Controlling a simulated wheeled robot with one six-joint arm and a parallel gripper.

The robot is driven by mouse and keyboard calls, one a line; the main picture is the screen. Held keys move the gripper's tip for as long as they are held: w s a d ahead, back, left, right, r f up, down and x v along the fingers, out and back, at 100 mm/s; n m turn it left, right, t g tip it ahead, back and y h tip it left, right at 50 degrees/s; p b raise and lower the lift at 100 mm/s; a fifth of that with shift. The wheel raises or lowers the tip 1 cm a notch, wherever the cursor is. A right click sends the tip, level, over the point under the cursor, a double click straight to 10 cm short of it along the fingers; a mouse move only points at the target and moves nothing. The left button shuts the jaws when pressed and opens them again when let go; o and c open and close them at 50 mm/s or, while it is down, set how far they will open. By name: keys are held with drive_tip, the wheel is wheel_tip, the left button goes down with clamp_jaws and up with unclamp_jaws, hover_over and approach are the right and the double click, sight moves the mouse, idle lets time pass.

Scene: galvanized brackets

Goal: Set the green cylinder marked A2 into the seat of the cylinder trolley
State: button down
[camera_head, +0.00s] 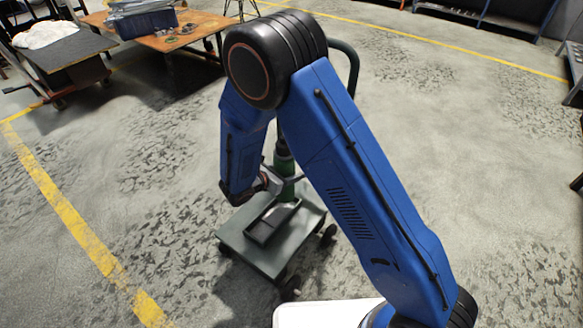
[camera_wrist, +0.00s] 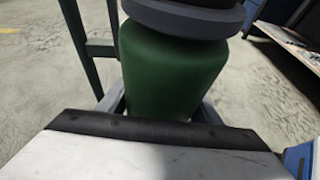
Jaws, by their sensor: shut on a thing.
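The green cylinder (camera_head: 285,168) stands upright at the trolley, partly behind my arm in the head view. In the wrist view its green body (camera_wrist: 170,75) fills the middle, under a dark grey collar. No A2 mark is legible. My gripper (camera_head: 273,183) is shut on the cylinder, with a grey finger at each side of it. The cylinder trolley (camera_head: 248,252) has a grey deck with a dark open tray (camera_head: 270,222) on it. The cylinder's lower end is at the far side of this tray. I cannot tell whether it touches the deck or sits in the seat.
The trolley's dark handle (camera_head: 353,65) rises behind my arm, and a green frame (camera_wrist: 82,50) shows at left in the wrist view. A wooden table (camera_head: 195,30) with a blue crate (camera_head: 143,22) stands far left. The concrete floor around the trolley is clear.

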drive_tip(key=shift+f, duration=0.8)
drive_tip(key=shift+a+f, duration=0.1)
drive_tip(key=shift+f, duration=2.55)
idle(0.3)
drive_tip(key=c, duration=0.5)
unclamp_jaws()
drive_tip(key=shift+s+f, duration=0.1)
drive_tip(key=v, duration=1.7)
drive_tip(key=shift+s, duration=0.1)
drive_tip(key=shift+a, duration=0.1)
